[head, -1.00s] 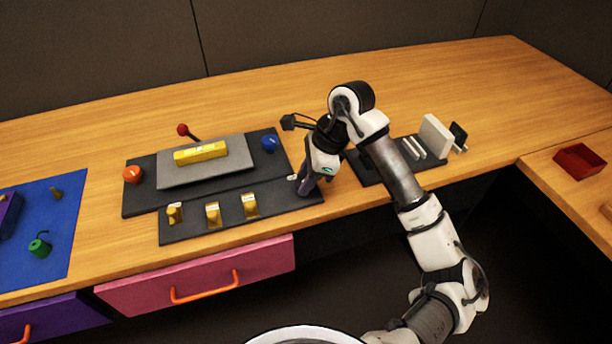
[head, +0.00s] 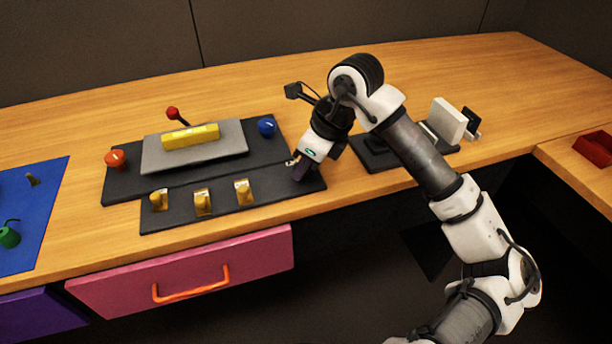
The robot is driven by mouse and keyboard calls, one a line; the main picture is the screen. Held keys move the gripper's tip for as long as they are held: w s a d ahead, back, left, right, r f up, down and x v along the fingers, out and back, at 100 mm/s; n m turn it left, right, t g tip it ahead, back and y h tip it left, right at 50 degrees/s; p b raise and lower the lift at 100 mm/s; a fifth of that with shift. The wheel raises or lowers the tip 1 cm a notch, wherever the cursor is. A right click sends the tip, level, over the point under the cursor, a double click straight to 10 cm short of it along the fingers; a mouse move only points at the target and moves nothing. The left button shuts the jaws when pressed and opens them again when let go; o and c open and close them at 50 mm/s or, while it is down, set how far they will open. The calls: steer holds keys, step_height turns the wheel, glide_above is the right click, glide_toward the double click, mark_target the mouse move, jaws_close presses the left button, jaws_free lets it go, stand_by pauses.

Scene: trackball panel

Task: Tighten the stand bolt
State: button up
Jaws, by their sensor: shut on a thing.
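My gripper (head: 297,171) is low at the right end of the front dark strip (head: 272,188), its fingers pointing down and slightly left. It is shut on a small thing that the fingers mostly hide. I cannot tell whether this is the stand bolt, and no bolt shows clearly elsewhere. Several yellow-and-silver pieces stand on the same strip left of the gripper: a left one (head: 159,199), a middle one (head: 203,203) and a right one (head: 243,192). Behind them a grey slab (head: 225,149) bears a yellow bar (head: 191,137).
An orange knob (head: 115,159), a blue knob (head: 267,126) and a red-ball lever (head: 173,113) surround the slab. A dark base with a white upright plate (head: 448,119) stands right of my gripper. A pink drawer (head: 190,272) is below. The back of the table is clear.

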steer(key=m+b, duration=0.1)
steer(key=m+t+h+b, duration=0.1)
steer(key=m+b, duration=0.2)
steer(key=b, duration=0.1)
steer(key=shift+s+a+f+m, duration=0.1)
steer(key=shift+s+f+m, duration=0.05)
steer(key=shift+f+m, duration=0.15)
steer(key=m+b, duration=0.1)
steer(key=m+h+b, duration=0.1)
steer(key=m+b, duration=0.1)
steer(key=m+t+b, duration=0.1)
steer(key=shift+s+a+r+m+h+b, duration=0.1)
steer(key=shift+a+r+m+h+b, duration=0.05)
steer(key=shift+r+m+h+b, duration=0.2)
steer(key=o, duration=1)
steer(key=p+v, duration=0.1)
steer(key=v, duration=1.2)
steer(key=shift+s+r, duration=0.3)
steer(key=shift+s, duration=0.1)
